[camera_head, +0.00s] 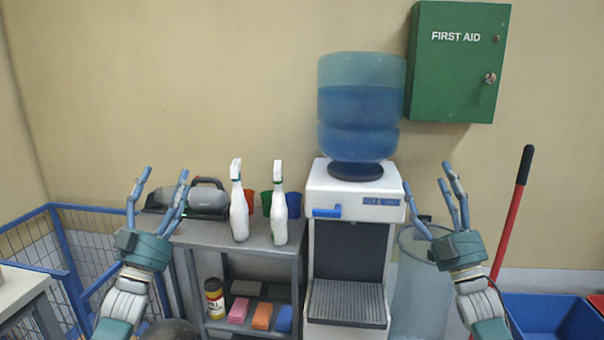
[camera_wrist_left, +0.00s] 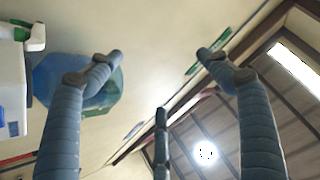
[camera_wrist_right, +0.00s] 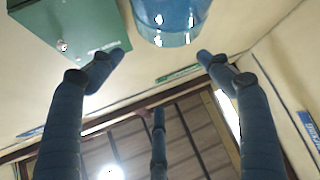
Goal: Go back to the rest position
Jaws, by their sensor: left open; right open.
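My left gripper (camera_head: 158,190) is raised, fingers pointing up, in front of the grey shelf unit in the head view. It is open and empty; its spread fingers also show in the left wrist view (camera_wrist_left: 160,65). My right gripper (camera_head: 432,193) is raised in the same way, to the right of the water dispenser in the picture. It is open and empty; its spread fingers also show in the right wrist view (camera_wrist_right: 162,68). Neither gripper visibly touches anything.
Two white spray bottles (camera_head: 238,205) (camera_head: 280,210) stand on the grey shelf unit (camera_head: 262,245). The water dispenser (camera_head: 355,190) stands beside it. A green first aid cabinet (camera_head: 455,85) hangs on the wall. A blue bin (camera_head: 545,312) and a blue-framed cage (camera_head: 65,240) flank the area.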

